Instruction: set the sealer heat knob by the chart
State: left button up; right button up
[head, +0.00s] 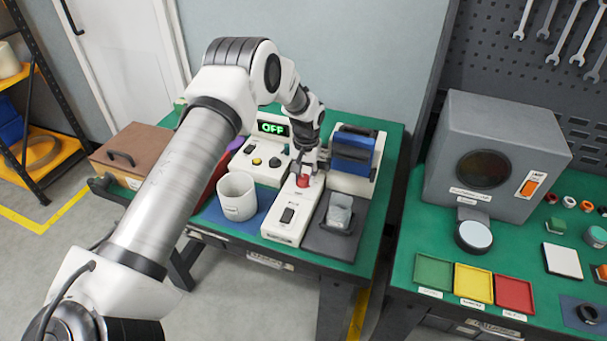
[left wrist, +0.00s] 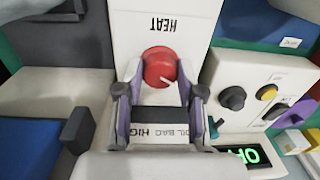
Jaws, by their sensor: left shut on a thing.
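The red heat knob (head: 303,180) sits on the white sealer (head: 285,217). In the left wrist view the knob (left wrist: 160,67) lies below an upside-down "HEAT" label (left wrist: 160,25), and its white pointer mark points to the lower right. My left gripper (left wrist: 158,80) is shut on the knob, a finger at each side; it also shows in the head view (head: 306,170). Part of a printed chart (left wrist: 150,131) shows "BAG" and "HIG"; my gripper hides the rest. My right gripper is not in view.
A control box with a green "OFF" display (head: 272,128) stands left of the sealer. A white cup (head: 237,195) stands in front of it.

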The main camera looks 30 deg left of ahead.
aim_at(306, 178)
pick_arm(q)
jog(key=shift+f, duration=0.15)
dwell(0.3)
jog(key=o, duration=0.9)
jog(key=shift+o, duration=1.2)
jog(key=shift+w, duration=0.15)
notch_tip(306, 178, up, 12)
jog(key=shift+d, duration=0.25)
jog(key=shift+f, duration=0.1)
